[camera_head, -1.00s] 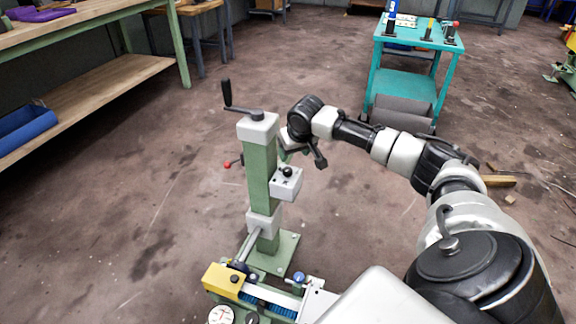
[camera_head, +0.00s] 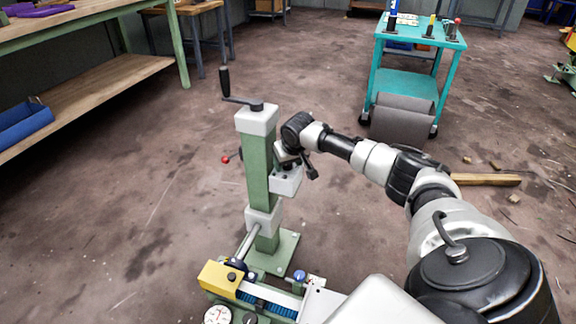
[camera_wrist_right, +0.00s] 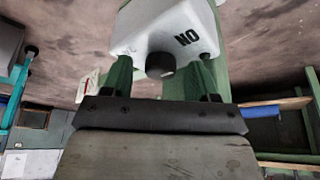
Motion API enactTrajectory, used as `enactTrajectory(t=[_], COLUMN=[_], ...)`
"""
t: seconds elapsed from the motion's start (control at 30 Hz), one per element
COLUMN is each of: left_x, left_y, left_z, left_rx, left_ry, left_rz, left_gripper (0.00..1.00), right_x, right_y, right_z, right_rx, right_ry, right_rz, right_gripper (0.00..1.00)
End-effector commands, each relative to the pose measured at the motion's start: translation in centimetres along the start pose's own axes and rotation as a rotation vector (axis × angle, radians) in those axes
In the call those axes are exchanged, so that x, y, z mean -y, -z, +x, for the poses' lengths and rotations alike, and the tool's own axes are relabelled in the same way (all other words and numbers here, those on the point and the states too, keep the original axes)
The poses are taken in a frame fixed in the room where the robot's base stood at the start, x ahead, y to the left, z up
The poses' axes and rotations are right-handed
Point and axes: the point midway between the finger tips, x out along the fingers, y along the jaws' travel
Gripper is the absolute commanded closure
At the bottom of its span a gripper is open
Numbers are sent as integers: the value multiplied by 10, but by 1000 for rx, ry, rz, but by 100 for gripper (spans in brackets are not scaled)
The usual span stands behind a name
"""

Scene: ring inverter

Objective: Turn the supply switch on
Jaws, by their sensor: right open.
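The supply switch is a black round knob (camera_wrist_right: 160,66) on the underside, as seen in the right wrist view, of a pale grey box (camera_wrist_right: 172,28). Dark letters that look like an upside-down "ON" are printed to the right of the knob. In the head view the box (camera_head: 288,183) is fixed to the green column (camera_head: 257,165), and my gripper largely hides the knob. My right gripper (camera_head: 287,162) is just above the box. In the wrist view its two green fingers are open, one on each side of the knob, with gaps visible. My left gripper is not in view.
The column has a black crank handle (camera_head: 225,82) on top and a red-tipped lever (camera_head: 226,160) at its left. A yellow block (camera_head: 220,277) and gauge (camera_head: 217,316) are at the bottom. A teal cart (camera_head: 409,84) stands at the back right. Floor left of the column is clear.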

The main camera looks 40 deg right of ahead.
Motion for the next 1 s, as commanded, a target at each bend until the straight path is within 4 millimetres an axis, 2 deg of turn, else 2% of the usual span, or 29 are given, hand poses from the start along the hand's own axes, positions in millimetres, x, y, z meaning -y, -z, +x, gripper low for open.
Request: enactTrajectory(t=[0.27, 0.37, 0.6, 1.0], left_x=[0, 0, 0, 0], left_y=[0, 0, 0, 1], left_z=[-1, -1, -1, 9], left_rx=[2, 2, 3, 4], left_ry=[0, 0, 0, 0], left_rz=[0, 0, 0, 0], left_gripper=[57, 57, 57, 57], right_x=[0, 0, 0, 0], right_y=[0, 0, 0, 0], right_z=[2, 2, 2, 0], right_rx=[0, 0, 0, 3], right_ry=[0, 0, 0, 11], right_rz=[0, 0, 0, -26], right_gripper=[41, 53, 90, 90])
